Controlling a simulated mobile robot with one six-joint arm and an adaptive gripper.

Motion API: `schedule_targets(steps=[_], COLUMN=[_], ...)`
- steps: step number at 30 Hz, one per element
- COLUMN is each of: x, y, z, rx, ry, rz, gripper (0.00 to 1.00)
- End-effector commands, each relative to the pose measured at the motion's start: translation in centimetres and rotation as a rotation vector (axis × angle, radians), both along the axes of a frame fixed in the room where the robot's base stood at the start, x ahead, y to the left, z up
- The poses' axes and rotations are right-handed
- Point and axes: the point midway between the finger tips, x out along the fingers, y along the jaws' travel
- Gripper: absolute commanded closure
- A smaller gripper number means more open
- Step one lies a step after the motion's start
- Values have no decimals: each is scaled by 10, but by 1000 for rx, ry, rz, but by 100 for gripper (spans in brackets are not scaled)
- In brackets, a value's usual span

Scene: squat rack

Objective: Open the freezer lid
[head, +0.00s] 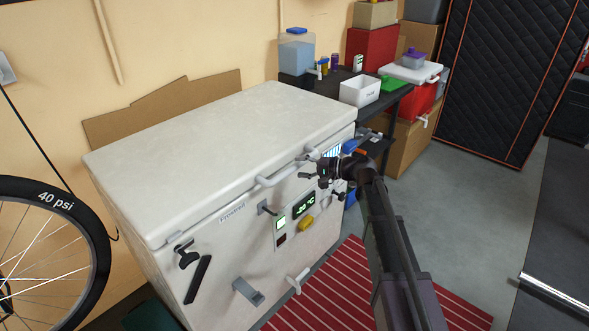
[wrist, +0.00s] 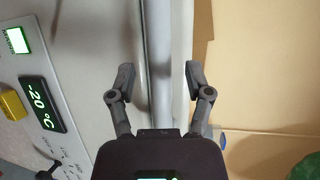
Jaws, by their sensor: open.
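The white chest freezer (head: 240,225) stands against the wall, and its lid (head: 220,145) lies flat and closed on top. A pale bar handle (head: 282,176) runs along the lid's front edge. My gripper (head: 312,163) is at the right end of this handle. In the wrist view, my gripper (wrist: 158,78) is open, with one finger on each side of a pale lengthwise bar (wrist: 158,50), which looks like the handle or lid edge. Contact cannot be told. The temperature display (head: 304,204) reads -20 °C; it also shows in the wrist view (wrist: 42,104).
Hooks and a yellow object (head: 306,223) are on the freezer front. A bicycle wheel (head: 50,240) is at left. Right of the freezer, a dark table (head: 335,84) holds a white bin (head: 360,91) and bottles. A red striped mat (head: 335,285) lies in front.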

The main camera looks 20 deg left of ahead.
Motion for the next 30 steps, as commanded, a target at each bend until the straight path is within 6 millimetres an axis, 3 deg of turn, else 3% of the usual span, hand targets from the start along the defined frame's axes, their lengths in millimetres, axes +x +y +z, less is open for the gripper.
schedule_targets(steps=[7,18,24,25,30], x=[0,0,0,0,-1], y=[19,21,21,21,25], z=[-4,-4,-4,-4,-4], rx=[0,0,0,0,0], ry=[0,0,0,0,0], rz=[0,0,0,0,1], gripper=[35,35,94,100,100])
